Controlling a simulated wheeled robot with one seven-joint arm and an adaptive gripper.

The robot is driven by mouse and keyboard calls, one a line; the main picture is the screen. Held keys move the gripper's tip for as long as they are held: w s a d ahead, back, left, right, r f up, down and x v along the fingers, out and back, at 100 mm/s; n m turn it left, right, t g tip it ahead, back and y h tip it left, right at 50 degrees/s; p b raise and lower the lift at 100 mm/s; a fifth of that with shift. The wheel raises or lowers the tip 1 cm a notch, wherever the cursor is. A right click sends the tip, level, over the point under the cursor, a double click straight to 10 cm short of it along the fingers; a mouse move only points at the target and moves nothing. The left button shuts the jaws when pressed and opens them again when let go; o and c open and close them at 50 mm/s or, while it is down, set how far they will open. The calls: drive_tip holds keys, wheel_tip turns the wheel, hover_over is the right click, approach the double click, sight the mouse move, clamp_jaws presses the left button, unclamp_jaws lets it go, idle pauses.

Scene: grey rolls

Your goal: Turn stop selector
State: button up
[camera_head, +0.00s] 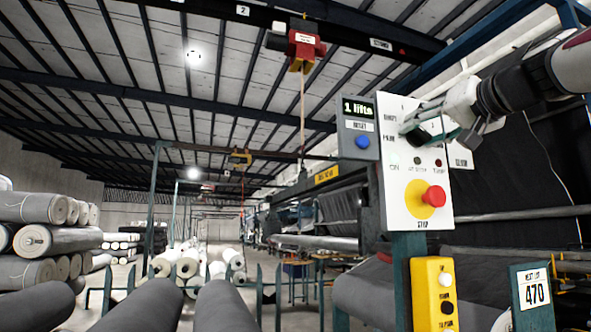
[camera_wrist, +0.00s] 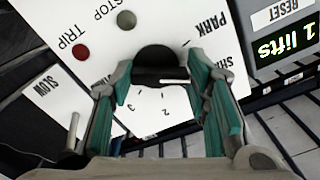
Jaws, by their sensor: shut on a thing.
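The white control panel (camera_head: 403,205) stands upright at right in the head view. Its black round selector knob (camera_wrist: 160,60) shows in the wrist view, with a white bar across its near edge, the PARK label to one side and small numbers by it. My gripper (camera_head: 424,132) comes in from the upper right and covers much of the panel's upper part. In the wrist view, my gripper (camera_wrist: 163,82) has its teal-padded fingers on both sides of the knob, shut on it. The contact points are partly hidden.
A red stop button (camera_head: 433,197) on a yellow disc sits low on the panel. A grey box with a "1 lifts" display (camera_head: 359,109) and blue reset button adjoins its left. A silver lever (camera_wrist: 73,131) stands near SLOW. A yellow button box (camera_head: 434,292) hangs below.

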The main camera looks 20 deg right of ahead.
drive_tip(key=shift+w+f, duration=0.1)
drive_tip(key=shift+f, duration=0.05)
drive_tip(key=o, duration=1.2)
drive_tip(key=shift+c, duration=0.2)
drive_tip(key=shift+s, duration=0.45)
drive_tip(key=s, duration=1.1)
drive_tip(key=shift+d, duration=0.2)
